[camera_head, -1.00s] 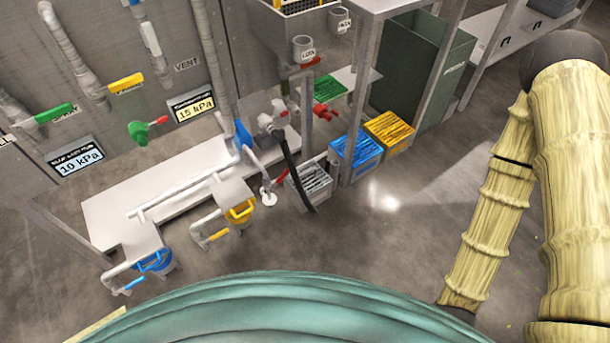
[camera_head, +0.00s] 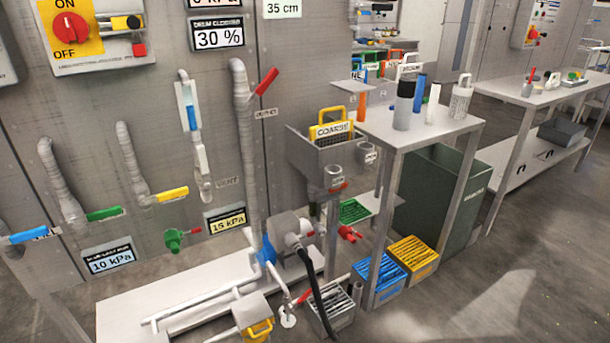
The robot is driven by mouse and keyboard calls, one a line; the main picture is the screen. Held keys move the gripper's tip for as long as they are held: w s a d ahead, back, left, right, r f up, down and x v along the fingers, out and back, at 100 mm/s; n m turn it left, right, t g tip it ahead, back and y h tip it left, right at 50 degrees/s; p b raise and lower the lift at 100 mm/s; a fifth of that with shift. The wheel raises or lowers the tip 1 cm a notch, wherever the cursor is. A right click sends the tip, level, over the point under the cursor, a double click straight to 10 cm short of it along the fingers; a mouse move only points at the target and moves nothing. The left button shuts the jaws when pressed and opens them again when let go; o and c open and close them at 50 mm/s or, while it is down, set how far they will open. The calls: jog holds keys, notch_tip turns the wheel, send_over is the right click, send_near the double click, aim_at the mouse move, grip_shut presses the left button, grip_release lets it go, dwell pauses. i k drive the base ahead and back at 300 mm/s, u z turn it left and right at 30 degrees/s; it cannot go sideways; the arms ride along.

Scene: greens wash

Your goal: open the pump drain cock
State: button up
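The grey pump (camera_head: 290,228) sits at the right end of a pale low plinth (camera_head: 118,312), with a blue fitting (camera_head: 267,250) at its left and a black hose running down from its right side. Below it, a thin white pipe slopes down to a small white round end (camera_head: 288,320), and a small red lever (camera_head: 304,296) sits beside this pipe. This lever may be the drain cock; no label on it can be read. Another red-handled valve (camera_head: 348,233) is to the right of the pump. My gripper is not in view.
Blue (camera_head: 378,290) and yellow (camera_head: 412,265) crates and a grey crate (camera_head: 330,318) stand on the floor right of the pump. A steel table (camera_head: 400,130) stands behind them. Wall valves with blue, green and yellow handles are at left. The floor at lower right is clear.

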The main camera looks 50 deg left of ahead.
aim_at(306, 295)
jog(key=k, duration=0.45)
jog(key=u, duration=0.95)
jog(key=i, duration=0.5)
